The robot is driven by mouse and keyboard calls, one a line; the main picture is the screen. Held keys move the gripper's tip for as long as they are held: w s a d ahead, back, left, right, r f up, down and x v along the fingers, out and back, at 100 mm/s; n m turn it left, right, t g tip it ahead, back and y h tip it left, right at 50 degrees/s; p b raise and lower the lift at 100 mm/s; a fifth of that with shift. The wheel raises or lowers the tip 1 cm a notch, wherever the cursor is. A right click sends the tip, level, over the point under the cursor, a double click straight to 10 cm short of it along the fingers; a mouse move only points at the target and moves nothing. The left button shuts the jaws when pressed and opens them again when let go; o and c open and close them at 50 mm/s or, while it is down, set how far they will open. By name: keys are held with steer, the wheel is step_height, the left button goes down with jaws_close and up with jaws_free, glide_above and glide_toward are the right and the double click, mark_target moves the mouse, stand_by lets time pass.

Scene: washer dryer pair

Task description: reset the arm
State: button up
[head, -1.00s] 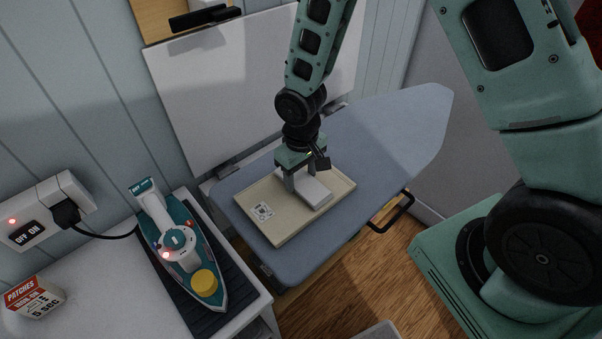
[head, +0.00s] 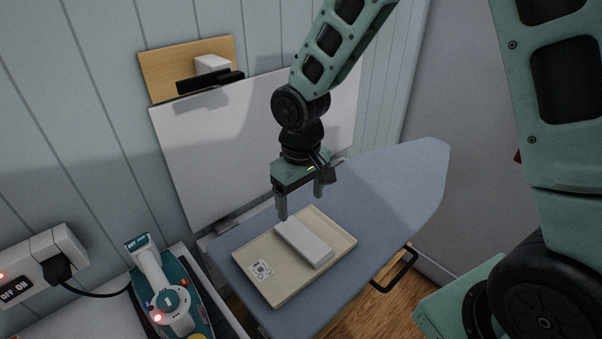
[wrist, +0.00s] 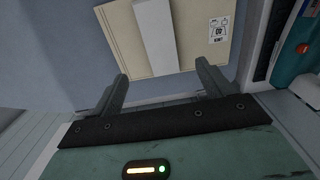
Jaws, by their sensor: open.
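My gripper (head: 301,203) is open and empty in the head view. It hangs above the ironing board, over the back edge of a beige tray. Its two fingers also show spread apart in the wrist view (wrist: 162,84). A white block (head: 304,243) lies in the tray below the fingers, and it shows in the wrist view (wrist: 155,35) beyond the fingertips. The fingers are clear of the block.
The beige tray (head: 279,290) with a printed label lies on the blue ironing board (head: 400,185). A teal iron (head: 172,300) stands at lower left near a wall switch and plug (head: 40,267). A white panel (head: 240,140) stands behind the board.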

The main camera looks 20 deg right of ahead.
step_height(320, 180, up, 7)
steer(key=s+a+r+n, duration=0.1)
steer(key=s+a+n, duration=0.1)
steer(key=s, duration=0.8)
steer(key=s+a+r+n, duration=0.1)
steer(key=s+a, duration=0.3)
steer(key=s, duration=0.6)
steer(key=shift+s+n+y, duration=0.3)
steer(key=shift+n, duration=0.3)
steer(key=shift+a, duration=0.1)
